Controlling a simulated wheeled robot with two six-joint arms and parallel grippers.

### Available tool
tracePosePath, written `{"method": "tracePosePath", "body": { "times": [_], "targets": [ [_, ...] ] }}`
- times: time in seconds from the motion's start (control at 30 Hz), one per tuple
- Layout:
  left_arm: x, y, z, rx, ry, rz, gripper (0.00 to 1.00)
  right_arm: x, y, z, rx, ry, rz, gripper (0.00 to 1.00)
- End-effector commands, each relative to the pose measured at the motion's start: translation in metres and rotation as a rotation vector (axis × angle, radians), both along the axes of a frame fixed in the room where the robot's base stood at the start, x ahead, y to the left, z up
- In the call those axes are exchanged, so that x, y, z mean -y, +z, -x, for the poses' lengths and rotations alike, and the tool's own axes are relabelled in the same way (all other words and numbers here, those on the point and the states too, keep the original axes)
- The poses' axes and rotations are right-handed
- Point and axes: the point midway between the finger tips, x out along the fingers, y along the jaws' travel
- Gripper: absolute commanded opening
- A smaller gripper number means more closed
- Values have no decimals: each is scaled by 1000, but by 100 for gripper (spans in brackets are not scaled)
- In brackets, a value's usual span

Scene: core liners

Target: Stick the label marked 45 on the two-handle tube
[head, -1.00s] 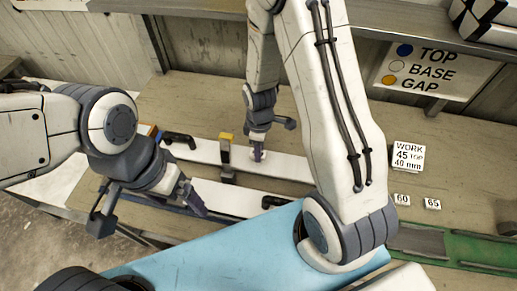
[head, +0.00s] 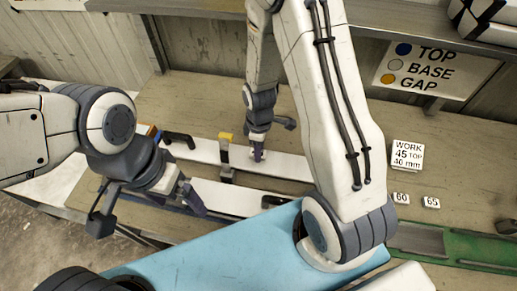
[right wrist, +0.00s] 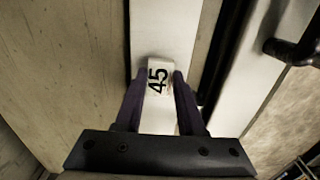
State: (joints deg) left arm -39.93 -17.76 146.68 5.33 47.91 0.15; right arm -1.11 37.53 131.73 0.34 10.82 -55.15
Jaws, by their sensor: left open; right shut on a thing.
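The label marked 45 (right wrist: 158,78) is a small white tag between the fingers of my right gripper (right wrist: 159,82), which is shut on it. In the head view my right gripper (head: 257,153) is low over the far white tube (head: 290,166). The label lies against or just above that tube; I cannot tell which. A black handle (head: 180,138) shows at the far tube's left end. The near white tube (head: 232,197) has a black handle (head: 273,202). My arms hide parts of both tubes, so I cannot count all handles. My left gripper (head: 191,199) is open by the near tube's left part.
A yellow-topped bracket (head: 226,152) stands across the tubes, left of my right gripper. Labels 60 (head: 401,198) and 65 (head: 431,202) lie at right, below the WORK card (head: 408,155) reading 45 TOP, 40 mm. A green tray (head: 455,248) is at lower right.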

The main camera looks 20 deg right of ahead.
Motion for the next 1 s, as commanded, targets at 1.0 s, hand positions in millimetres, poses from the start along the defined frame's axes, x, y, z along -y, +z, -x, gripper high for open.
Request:
{"method": "tracePosePath", "body": {
  "times": [1.0],
  "targets": [
    [0, -10, 0, 0, 0, 0, 92, 0, -13, 0, 0, 0, 0, 0]
  ]
}}
